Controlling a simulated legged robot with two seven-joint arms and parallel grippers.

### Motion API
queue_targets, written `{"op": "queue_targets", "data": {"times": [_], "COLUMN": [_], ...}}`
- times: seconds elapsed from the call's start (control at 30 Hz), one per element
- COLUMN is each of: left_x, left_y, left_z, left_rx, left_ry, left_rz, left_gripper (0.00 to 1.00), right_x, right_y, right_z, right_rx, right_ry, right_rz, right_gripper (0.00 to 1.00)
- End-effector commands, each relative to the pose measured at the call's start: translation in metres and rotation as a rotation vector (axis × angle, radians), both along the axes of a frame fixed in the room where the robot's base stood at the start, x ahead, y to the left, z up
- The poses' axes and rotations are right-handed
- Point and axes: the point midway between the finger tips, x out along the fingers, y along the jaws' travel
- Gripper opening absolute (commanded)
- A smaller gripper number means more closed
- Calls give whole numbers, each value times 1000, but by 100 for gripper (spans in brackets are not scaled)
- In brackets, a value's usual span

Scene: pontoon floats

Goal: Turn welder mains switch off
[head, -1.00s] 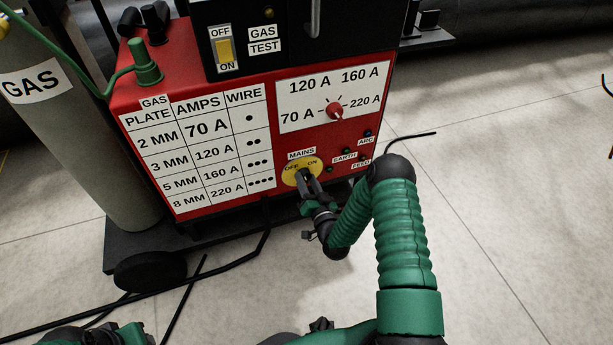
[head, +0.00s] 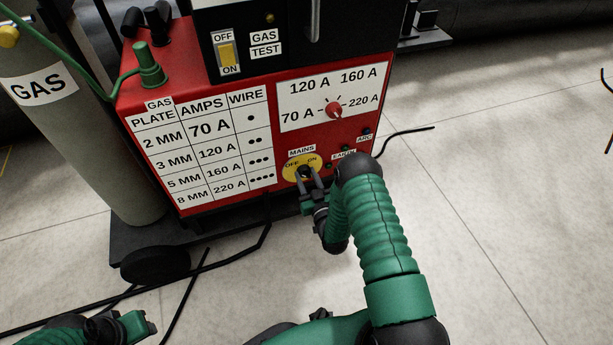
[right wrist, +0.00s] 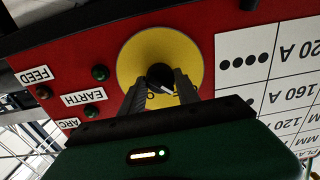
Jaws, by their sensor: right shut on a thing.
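The welder (head: 270,142) is a red box with a yellow round plate (head: 287,170) marked OFF at left and ON at right, under a MAINS label (head: 302,151). My right gripper (head: 308,174) is shut on the black mains switch knob, which it mostly hides in the head view. In the right wrist view, upside down, the two fingers flank the knob (right wrist: 160,76). A white mark on the knob points down and to the right there; a finger covers part of the lettering. My left gripper (head: 138,324) is at the lower left, away from the welder; its jaws are unclear.
A current dial (head: 334,111) and small lamps are close above and right of the mains switch. A gas test switch (head: 227,55) is higher up. A grey gas cylinder (head: 95,140) stands at left.

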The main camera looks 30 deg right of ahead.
Motion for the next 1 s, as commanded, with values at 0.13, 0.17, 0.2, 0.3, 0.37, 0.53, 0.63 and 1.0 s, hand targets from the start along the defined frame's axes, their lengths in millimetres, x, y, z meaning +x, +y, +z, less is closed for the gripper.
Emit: {"op": "queue_targets", "data": {"times": [0.13, 0.17, 0.2, 0.3, 0.37, 0.53, 0.63, 1.0], "left_x": [0, 0, 0, 0, 0, 0, 0, 0], "left_y": [0, 0, 0, 0, 0, 0, 0, 0], "left_z": [0, 0, 0, 0, 0, 0, 0, 15], "left_rx": [0, 0, 0, 0, 0, 0, 0, 0], "left_ry": [0, 0, 0, 0, 0, 0, 0, 0], "left_rz": [0, 0, 0, 0, 0, 0, 0, 0], "left_gripper": [36, 36, 36, 36, 36, 36, 36, 36], "right_x": [-2, -2, -2, -2, -2, -1, -1, -25], "right_y": [0, 0, 0, 1, 1, 0, 0, 6], "right_z": [-4, -4, -4, -4, -4, -3, -2, 3], "right_rx": [-1, -1, 0, 0, 1, 0, 0, 2], "right_ry": [12, 12, 11, 11, 11, 7, 4, 7], "right_rz": [0, 0, 0, 0, 0, 0, 0, 0], "right_gripper": [0, 0, 0, 0, 39, 60, 60, 60]}}
